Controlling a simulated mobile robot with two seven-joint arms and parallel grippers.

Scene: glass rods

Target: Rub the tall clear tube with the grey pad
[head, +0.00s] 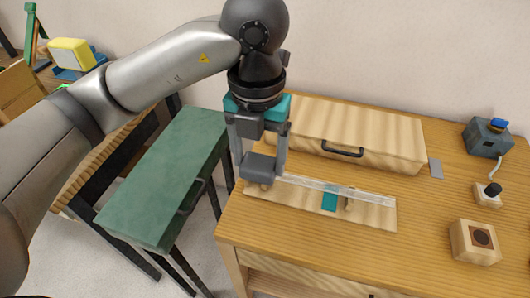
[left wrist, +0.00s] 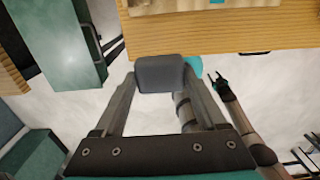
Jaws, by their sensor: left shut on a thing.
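The tall clear tube (head: 370,195) lies on its side above a pale wooden board (head: 378,216), near a small wooden support and a teal patch (head: 329,201). My left gripper (head: 262,158) points down at the tube's left end, shut on the grey pad (head: 259,168). The pad hides that end of the tube; whether they touch I cannot tell. In the left wrist view the pad (left wrist: 160,74) sits between the two fingers, and the tube does not show.
A wooden case (head: 345,132) with a dark handle stands behind the tube. To the right are a grey box with a blue top (head: 487,138), a black-knobbed block (head: 488,194) and a wooden block with a dark disc (head: 475,242). A green case (head: 165,185) stands left of the table.

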